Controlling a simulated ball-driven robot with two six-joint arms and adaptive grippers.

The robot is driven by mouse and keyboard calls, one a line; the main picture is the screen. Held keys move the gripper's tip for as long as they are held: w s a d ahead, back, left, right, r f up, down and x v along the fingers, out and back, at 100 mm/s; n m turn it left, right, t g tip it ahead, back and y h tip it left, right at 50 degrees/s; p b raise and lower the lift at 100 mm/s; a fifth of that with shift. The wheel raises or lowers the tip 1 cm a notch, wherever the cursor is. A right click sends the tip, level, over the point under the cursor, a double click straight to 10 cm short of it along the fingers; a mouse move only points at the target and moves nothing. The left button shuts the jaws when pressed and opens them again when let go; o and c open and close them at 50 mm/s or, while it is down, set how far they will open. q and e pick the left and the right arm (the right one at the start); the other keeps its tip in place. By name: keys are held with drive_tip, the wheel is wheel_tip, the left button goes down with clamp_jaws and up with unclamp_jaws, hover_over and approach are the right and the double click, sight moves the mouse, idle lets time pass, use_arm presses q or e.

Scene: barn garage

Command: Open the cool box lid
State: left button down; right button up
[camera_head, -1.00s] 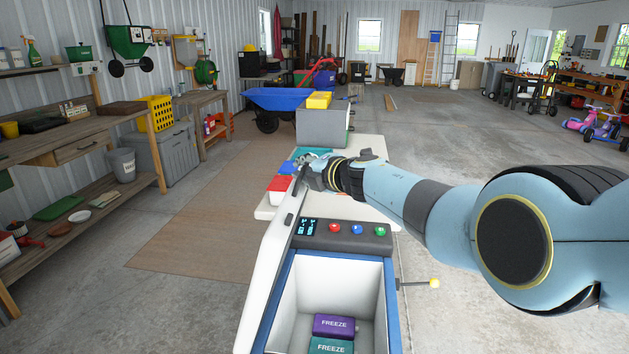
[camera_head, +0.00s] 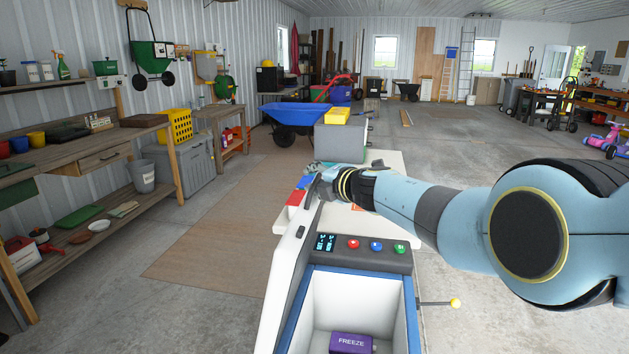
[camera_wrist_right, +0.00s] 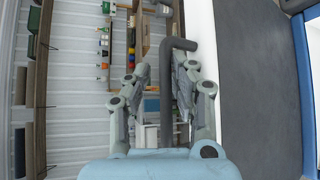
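The cool box (camera_head: 405,330) is blue with a white interior, at the bottom of the head view. Its white lid (camera_head: 285,275) stands raised, roughly upright, along the box's left side, and the inside is exposed. A purple FREEZE pack (camera_head: 351,343) lies inside. My right gripper (camera_head: 322,187) is at the far upper end of the lid, its fingers partly hidden. In the right wrist view, the dark lid handle (camera_wrist_right: 168,90) runs between the fingers of my right gripper (camera_wrist_right: 165,85). It is close to the right finger, with a gap to the left finger. My left gripper is not in view.
A dark control panel (camera_head: 365,253) with red, blue and green buttons is at the box's far end. A pale table (camera_head: 395,170) stands behind. Shelves (camera_head: 80,150) line the left wall; the floor between is open.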

drive_tip(key=shift+s+f, duration=0.1)
drive_tip(key=shift+v, duration=0.85)
drive_tip(key=s+d+r+p, duration=0.2)
drive_tip(key=s+r+p, duration=0.1)
drive_tip(key=s+r, duration=0.2)
drive_tip(key=s+d+r+p, duration=0.2)
drive_tip(key=s+r+p, duration=0.2)
drive_tip(key=s, duration=0.6)
drive_tip(key=shift+s+r, duration=0.2)
drive_tip(key=shift+r, duration=0.55)
idle(0.7)
drive_tip(key=shift+f, duration=0.1)
